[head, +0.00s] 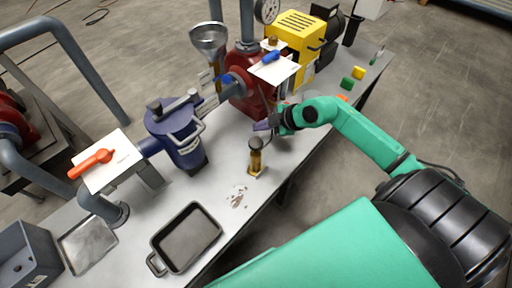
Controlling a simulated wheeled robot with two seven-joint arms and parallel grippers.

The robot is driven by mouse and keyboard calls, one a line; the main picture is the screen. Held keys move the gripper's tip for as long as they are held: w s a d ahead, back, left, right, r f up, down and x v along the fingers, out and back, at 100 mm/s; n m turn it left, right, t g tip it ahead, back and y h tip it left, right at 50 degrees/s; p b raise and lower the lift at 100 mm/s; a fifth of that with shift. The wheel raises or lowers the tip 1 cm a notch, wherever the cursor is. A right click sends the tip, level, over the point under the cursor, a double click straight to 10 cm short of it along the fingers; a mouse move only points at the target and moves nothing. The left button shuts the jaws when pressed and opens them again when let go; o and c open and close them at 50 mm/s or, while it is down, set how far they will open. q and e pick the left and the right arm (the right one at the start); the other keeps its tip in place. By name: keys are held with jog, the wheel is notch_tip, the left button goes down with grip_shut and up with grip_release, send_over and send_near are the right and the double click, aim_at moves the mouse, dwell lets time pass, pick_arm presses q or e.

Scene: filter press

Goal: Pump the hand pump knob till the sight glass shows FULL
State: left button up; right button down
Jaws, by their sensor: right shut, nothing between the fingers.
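The hand pump (255,164) is a short brass cylinder with a round dark knob (255,143) on top, upright near the front edge of the bench. My right gripper (263,126) comes in from the right and is shut and empty. It is just behind and slightly right of the knob in the picture, and I cannot tell the height gap between them. A narrow amber upright piece (216,76) under the metal funnel may be the sight glass; no FULL mark or level is readable. My left gripper is not in view.
The grey bench (215,183) also carries a blue lidded housing (177,135), a red pump body (248,98), a yellow motor (297,40) and a black tray (186,237). An orange-handled valve (92,163) stands left. Brown stains lie beside the hand pump.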

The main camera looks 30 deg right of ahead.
aim_at(261, 144)
notch_tip(261, 144, down, 3)
jog(key=shift+b, duration=1.2)
jog(key=shift+a+f, duration=0.1)
jog(key=shift+f, duration=0.75)
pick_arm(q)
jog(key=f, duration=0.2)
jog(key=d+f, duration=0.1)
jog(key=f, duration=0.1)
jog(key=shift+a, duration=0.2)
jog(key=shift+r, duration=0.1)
pick_arm(e)
jog(key=shift+f, duration=0.1)
jog(key=shift+f, duration=0.25)
pick_arm(q)
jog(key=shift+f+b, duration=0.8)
jog(key=shift+b, duration=0.1)
pick_arm(e)
jog(key=shift+s+f, duration=0.1)
jog(key=shift+f, duration=1.95)
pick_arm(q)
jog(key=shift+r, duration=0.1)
